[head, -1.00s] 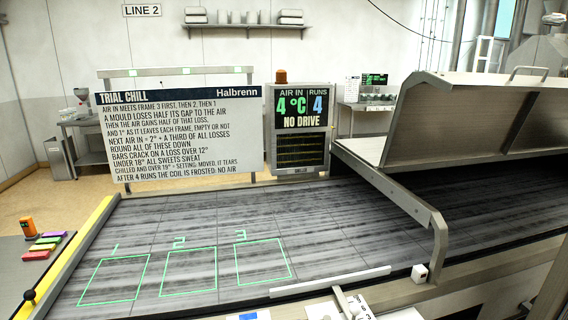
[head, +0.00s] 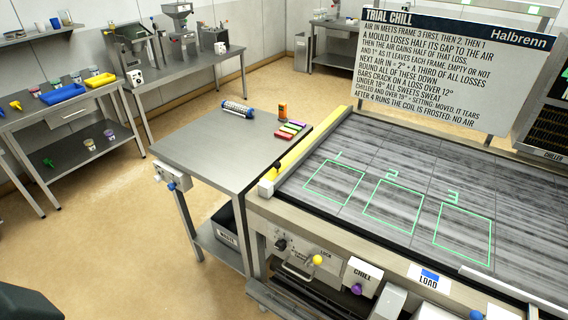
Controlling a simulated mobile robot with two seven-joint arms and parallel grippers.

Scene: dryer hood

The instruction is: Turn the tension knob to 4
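No knob in the head view carries a readable "tension" label. The front of the belt machine (head: 330,228) has a small panel with a dark knob (head: 281,244) and tiny marks too small to read. Beside it are a yellow ball-ended handle (head: 317,260) and the word LOCK. To the right is a white CHILL box (head: 362,274) with a purple knob (head: 356,289) below it. A blue knob (head: 476,314) is cut off at the bottom edge. Neither of my grippers is in view.
A steel side table (head: 215,160) adjoins the machine's left end, with colored bars (head: 290,129) and a blue-capped cylinder (head: 237,109) on it. A white box with a blue knob (head: 170,185) hangs on its near side. Open floor (head: 110,240) lies to the left.

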